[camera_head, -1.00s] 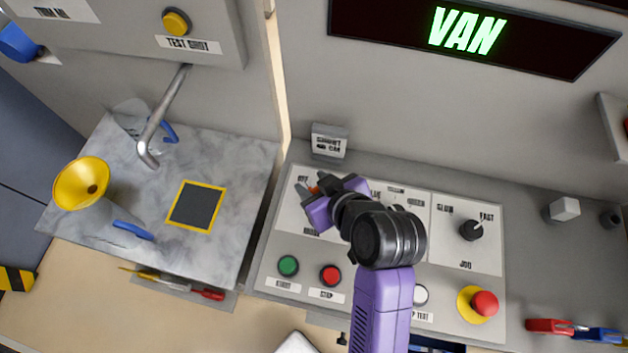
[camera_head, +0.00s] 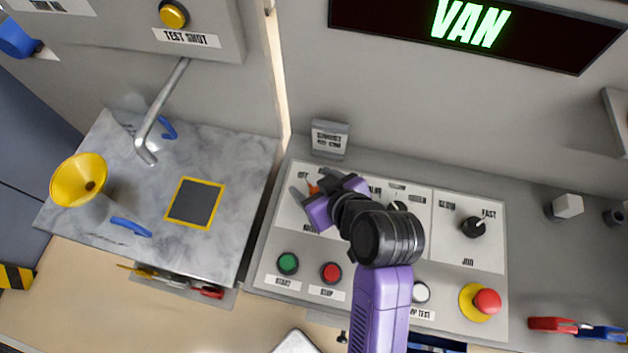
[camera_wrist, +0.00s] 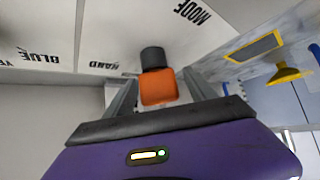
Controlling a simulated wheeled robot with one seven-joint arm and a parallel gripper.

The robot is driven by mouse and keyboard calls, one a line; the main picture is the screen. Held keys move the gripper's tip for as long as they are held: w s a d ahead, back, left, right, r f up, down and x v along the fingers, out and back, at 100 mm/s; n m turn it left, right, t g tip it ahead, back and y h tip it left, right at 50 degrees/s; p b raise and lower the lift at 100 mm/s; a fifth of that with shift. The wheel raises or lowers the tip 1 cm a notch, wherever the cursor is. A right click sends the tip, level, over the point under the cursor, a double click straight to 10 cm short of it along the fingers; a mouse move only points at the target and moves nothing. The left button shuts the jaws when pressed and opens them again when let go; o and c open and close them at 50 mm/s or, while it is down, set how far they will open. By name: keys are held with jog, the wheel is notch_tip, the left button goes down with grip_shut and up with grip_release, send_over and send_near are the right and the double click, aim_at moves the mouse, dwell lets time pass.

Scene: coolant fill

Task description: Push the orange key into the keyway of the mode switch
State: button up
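The orange key (camera_wrist: 159,88) stands at the dark round mode switch (camera_wrist: 152,57) in the wrist view, in line with it and apparently touching it. How deep it sits in the keyway is hidden. In the head view the orange key (camera_head: 313,189) is a small patch at the panel's upper left. My gripper (camera_wrist: 160,80) has one finger on each side of the key, with narrow gaps showing, so it looks open around it. In the head view my gripper (camera_head: 310,190) reaches over the panel's left part, and my wrist covers much of the switch area.
The control panel (camera_head: 262,268) has a green button (camera_head: 288,263), a red button (camera_head: 331,273), a jog knob (camera_head: 473,227) and an emergency stop (camera_head: 486,301). A small labelled box (camera_head: 329,139) stands behind it. A yellow funnel (camera_head: 78,180) is on the marble worktop at left.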

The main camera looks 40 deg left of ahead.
jog(key=shift+b+v, duration=0.45)
jog(key=shift+v, duration=3.45)
